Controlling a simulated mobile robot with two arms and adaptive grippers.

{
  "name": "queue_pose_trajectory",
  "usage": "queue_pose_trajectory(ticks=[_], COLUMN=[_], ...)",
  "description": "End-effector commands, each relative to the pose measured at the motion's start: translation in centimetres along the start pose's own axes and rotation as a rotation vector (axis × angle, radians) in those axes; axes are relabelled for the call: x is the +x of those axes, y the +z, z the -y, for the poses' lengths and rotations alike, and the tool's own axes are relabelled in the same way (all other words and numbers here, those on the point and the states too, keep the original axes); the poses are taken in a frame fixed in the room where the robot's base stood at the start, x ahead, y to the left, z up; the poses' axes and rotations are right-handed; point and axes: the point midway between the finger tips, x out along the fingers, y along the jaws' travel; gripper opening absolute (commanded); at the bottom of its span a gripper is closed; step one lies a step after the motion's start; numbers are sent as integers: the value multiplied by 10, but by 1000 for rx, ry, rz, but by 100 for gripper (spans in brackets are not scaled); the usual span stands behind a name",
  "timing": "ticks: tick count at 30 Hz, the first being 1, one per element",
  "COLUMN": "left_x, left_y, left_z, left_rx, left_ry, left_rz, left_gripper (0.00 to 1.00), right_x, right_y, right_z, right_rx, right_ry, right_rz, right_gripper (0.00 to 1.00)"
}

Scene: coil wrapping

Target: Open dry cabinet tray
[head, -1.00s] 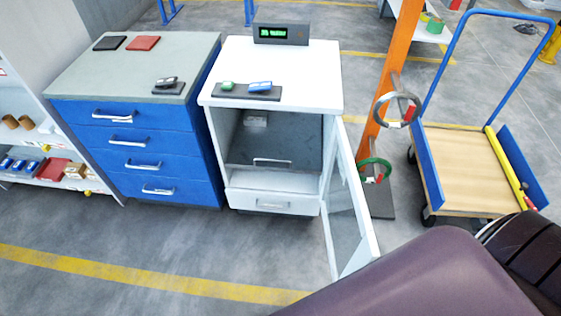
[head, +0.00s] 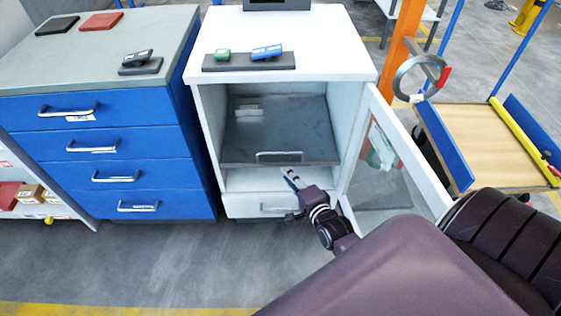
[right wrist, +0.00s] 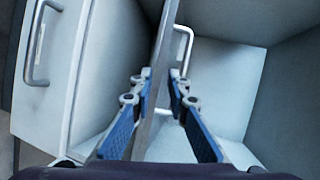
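The dry cabinet (head: 355,60) is white, and its glass door (head: 395,165) stands open to the right. Inside, the dark grey tray (head: 290,125) lies flat with a small light block on it. A metal handle (head: 280,156) is on its front edge. My right gripper (head: 290,177) is just below and in front of that handle. In the right wrist view, the gripper's blue fingers (right wrist: 161,82) are open, with the tray's edge (right wrist: 163,45) running between them. The tray handle (right wrist: 184,45) lies just beyond the fingertips. My left gripper is in neither view.
A closed white drawer (head: 250,203) is below the tray. A blue drawer cabinet (head: 120,150) stands close on the left. An orange post (head: 400,40) with a hanging coil (head: 420,78) and a flatbed cart (head: 480,140) are on the right, beyond the open door.

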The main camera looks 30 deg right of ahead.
Motion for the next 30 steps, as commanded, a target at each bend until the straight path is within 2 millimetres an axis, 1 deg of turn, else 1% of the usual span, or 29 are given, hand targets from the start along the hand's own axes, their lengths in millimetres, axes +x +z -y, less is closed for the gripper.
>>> queue_pose_trajectory(ticks=[3,7,11,14,18,19,21,24,27,30], left_x=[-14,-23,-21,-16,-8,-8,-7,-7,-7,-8], left_y=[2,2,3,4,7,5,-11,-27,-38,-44], left_z=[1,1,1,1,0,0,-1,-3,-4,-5], left_rx=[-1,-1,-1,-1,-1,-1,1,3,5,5], left_ry=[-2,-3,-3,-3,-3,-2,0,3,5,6], left_rz=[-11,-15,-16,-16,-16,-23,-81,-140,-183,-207], left_gripper=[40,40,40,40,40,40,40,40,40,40], right_x=[4,7,18,33,58,62,66,74,79,81], right_y=[-9,-13,-14,-14,-14,-14,-14,-14,-14,-15], right_z=[19,32,35,36,38,38,38,39,40,41], right_rx=[93,138,146,143,143,142,142,143,143,142], right_ry=[-69,-101,-106,-107,-106,-104,-103,-103,-103,-102], right_rz=[-12,-16,-16,-16,-16,-16,-15,-15,-15,-15], right_gripper=[15,15,15,15,15,15,15,15,15,15])
